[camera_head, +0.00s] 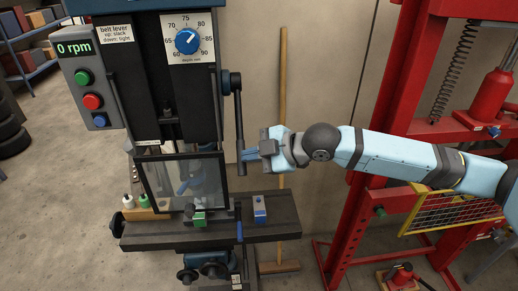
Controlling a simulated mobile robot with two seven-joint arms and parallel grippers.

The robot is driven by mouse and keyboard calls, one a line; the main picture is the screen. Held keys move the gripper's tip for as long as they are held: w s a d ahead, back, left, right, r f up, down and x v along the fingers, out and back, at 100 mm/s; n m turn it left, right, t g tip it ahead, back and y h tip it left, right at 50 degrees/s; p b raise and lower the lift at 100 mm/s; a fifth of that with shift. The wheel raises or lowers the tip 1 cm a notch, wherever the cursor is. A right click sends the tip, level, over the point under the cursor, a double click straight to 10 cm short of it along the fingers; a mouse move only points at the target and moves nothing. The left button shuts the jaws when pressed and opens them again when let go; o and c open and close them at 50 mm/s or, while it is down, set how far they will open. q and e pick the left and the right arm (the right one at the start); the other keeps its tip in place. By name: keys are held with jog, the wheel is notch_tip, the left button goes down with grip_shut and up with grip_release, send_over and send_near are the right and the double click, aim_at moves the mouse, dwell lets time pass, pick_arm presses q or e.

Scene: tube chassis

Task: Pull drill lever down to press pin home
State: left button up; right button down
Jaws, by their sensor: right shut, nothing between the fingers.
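The drill lever (239,126) is a dark bar on the right side of the drill press head. It hangs nearly straight down from its round hub (231,83), with a thicker grip at the lower end. My right gripper (248,154) reaches in from the right and is shut and empty, its blue fingertips beside the lever's lower end. I cannot tell whether they touch it. A small green-topped fixture (199,218) sits on the drill table (165,233), below the clear guard (185,182). The pin cannot be made out. My left gripper is out of view.
The control box (84,93) reads 0 rpm. A blue-and-grey block (260,208) stands on the table's right part. A broom (282,110) leans on the wall behind my gripper. A red press frame (393,115) with a yellow mesh guard (452,213) stands at right.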

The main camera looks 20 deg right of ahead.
jog(key=shift+w+f, duration=0.15)
jog(key=shift+f, duration=0.05)
jog(key=shift+w+f+p, duration=0.25)
jog(key=shift+f+p, duration=0.1)
jog(key=shift+f, duration=0.05)
jog(key=shift+r, duration=0.1)
